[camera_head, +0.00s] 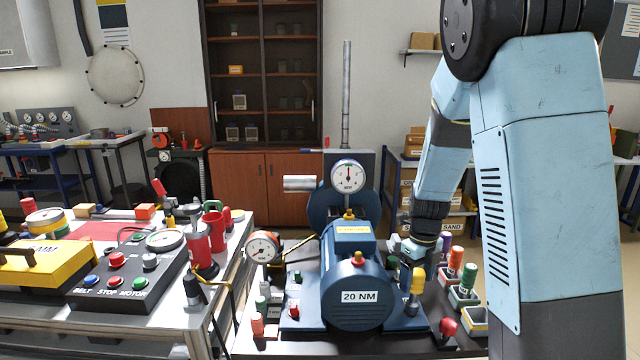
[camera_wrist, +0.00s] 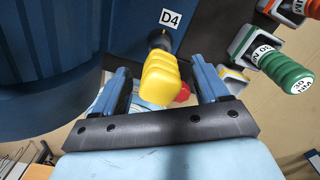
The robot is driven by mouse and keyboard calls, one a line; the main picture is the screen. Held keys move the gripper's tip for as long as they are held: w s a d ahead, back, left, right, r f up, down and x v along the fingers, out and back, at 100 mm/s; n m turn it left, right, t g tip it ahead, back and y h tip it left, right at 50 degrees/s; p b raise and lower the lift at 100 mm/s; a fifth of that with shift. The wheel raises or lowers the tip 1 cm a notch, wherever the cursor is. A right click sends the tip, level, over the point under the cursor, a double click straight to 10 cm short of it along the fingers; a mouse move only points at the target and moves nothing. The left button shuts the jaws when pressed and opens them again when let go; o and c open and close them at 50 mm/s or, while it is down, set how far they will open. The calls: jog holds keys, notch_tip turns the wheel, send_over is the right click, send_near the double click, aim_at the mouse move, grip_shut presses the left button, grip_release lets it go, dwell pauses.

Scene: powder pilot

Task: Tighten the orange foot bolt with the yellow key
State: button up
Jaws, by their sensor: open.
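The yellow key (camera_head: 418,274) stands upright at the right side of the blue motor (camera_head: 358,300), which is labelled 20 NM. In the wrist view its yellow handle (camera_wrist: 160,78) is between the two blue fingers of my gripper (camera_wrist: 163,88), with gaps on both sides. My gripper (camera_head: 408,258) is open there and not closed on the handle. A D4 label is beside the key's dark shaft, whose lower end is hidden in the wrist view.
A red knob (camera_head: 448,327) is at the front right. Holders with an orange-handled tool (camera_head: 455,259) and a green-handled tool (camera_head: 468,278) stand right of the motor. A control bench (camera_head: 125,280) stands further left.

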notch_tip(320, 180, up, 12)
jog(key=s+r+n+t, duration=0.2)
jog(key=s+r+n, duration=0.3)
jog(key=s+n, duration=0.6)
jog(key=s+r+n+t, duration=0.3)
jog(key=s+r+n, duration=0.3)
jog(key=s+n, duration=0.6)
jog(key=n, duration=0.7)
jog(key=shift+a+t, duration=0.3)
